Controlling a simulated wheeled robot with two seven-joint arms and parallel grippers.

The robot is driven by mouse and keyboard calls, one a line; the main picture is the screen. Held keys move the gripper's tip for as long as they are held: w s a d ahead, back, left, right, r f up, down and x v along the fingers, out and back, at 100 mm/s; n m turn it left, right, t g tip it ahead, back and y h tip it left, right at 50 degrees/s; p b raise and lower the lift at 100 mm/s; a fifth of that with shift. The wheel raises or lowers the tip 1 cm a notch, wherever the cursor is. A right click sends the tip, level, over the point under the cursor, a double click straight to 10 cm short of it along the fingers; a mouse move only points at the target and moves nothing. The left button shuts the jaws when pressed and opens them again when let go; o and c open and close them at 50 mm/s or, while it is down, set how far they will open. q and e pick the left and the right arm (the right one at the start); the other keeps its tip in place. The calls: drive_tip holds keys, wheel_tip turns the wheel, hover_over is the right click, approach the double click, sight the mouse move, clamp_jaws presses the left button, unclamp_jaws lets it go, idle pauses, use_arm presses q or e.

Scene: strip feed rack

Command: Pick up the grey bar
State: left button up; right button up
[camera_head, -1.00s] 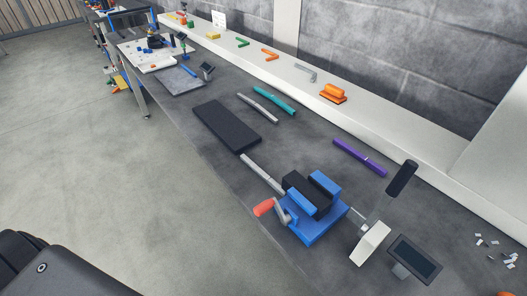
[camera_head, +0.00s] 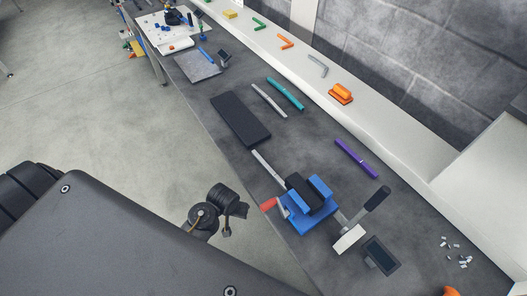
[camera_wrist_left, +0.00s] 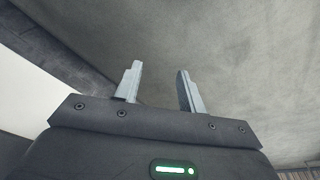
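A light grey bar (camera_head: 269,100) lies on the dark bench beside a teal bar (camera_head: 285,93), with a narrow gap between them. Another pale grey bar (camera_head: 267,166) sticks out from the blue vise (camera_head: 312,216) towards the dark mat. In the left wrist view my left gripper (camera_wrist_left: 160,68) is open, its two fingers apart with nothing between them. It faces a plain grey surface, and no bar shows there. Neither gripper's fingers show in the head view. My right gripper is not in view.
A black mat (camera_head: 240,120) lies left of the grey bar. A purple bar (camera_head: 356,158), a dark-handled tool (camera_head: 351,238) and a small screen (camera_head: 381,256) are on the bench. A white ledge (camera_head: 400,134) runs along the wall with an orange object (camera_head: 341,93).

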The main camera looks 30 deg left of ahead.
use_arm(q)
wheel_tip(320, 180, up, 15)
drive_tip(key=w+a+n+p, duration=0.2)
drive_tip(key=w+p, duration=0.1)
drive_tip(key=p, duration=0.1)
drive_tip(key=w+r+n, duration=0.1)
drive_tip(key=w, duration=0.1)
drive_tip(key=w+r+n, duration=0.1)
drive_tip(key=w, duration=0.2)
drive_tip(key=w+r+n, duration=0.1)
drive_tip(key=w+n, duration=0.1)
drive_tip(key=shift+w+r, duration=0.15)
drive_tip(key=shift+r, duration=0.05)
drive_tip(key=w+d+r+n+g, duration=0.1)
drive_tip(key=w+r+n, duration=0.3)
drive_tip(key=w+r, duration=0.3)
drive_tip(key=p, duration=0.2)
hover_over(258, 155)
drive_tip(key=f, duration=0.5)
drive_tip(key=shift+s+a+f, duration=0.2)
drive_tip(key=shift+a+f, duration=0.1)
drive_tip(key=shift+a, duration=0.05)
drive_tip(key=shift+w+f, duration=0.1)
drive_tip(key=shift+f, duration=0.65)
drive_tip(key=f, duration=0.2)
drive_tip(key=f+p, duration=0.1)
drive_tip(key=f, duration=0.2)
drive_tip(key=shift+d, duration=0.2)
drive_tip(key=shift+c, duration=0.4)
